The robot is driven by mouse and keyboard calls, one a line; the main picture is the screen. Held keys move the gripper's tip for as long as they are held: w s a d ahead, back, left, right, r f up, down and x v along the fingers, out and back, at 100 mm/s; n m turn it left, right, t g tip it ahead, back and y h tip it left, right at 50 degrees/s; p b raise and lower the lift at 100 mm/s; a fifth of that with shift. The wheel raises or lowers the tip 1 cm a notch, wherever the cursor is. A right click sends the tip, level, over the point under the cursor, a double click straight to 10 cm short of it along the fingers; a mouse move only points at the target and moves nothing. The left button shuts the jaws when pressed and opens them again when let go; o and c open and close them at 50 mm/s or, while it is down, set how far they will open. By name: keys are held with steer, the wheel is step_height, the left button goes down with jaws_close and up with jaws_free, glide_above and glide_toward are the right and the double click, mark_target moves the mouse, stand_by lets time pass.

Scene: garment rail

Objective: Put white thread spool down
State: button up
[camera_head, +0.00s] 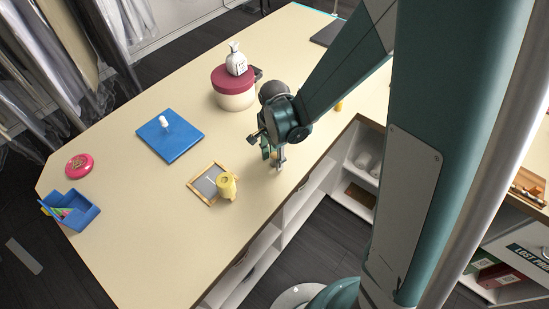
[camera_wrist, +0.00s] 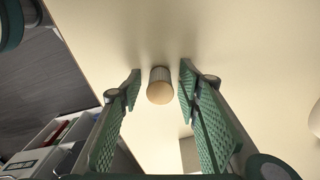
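My gripper (camera_head: 277,158) points down close over the table near its front edge. In the wrist view its two green ribbed fingers (camera_wrist: 159,90) are apart. A small cylinder with pale ribbed sides and a tan end, which looks like the white thread spool (camera_wrist: 160,86), is between the fingertips. A gap shows on each side of it. In the head view only a small pale bit of the spool (camera_head: 281,165) shows by the fingertips. It appears to stand upright on the table, though its base is hidden.
A yellow figure-like object (camera_head: 227,186) stands by a small framed slate (camera_head: 203,186), left of my gripper. Behind are a red-lidded round box (camera_head: 235,99) with a white bag (camera_head: 236,62) on it, and a blue board (camera_head: 180,145) bearing a small white piece (camera_head: 164,122).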

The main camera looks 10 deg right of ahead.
mark_target(275, 155)
steer(key=shift+r, duration=0.2)
stand_by(0.3)
step_height(275, 155, up, 12)
steer(key=shift+p, duration=0.45)
stand_by(0.5)
stand_by(0.8)
steer(key=s+d+r+n+t, duration=0.7)
steer(key=s+d+r+n, duration=0.5)
steer(key=s+d+r, duration=0.2)
steer(key=shift+d+r+n, duration=0.3)
steer(key=shift+d+r, duration=0.25)
steer(key=shift+r, duration=0.65)
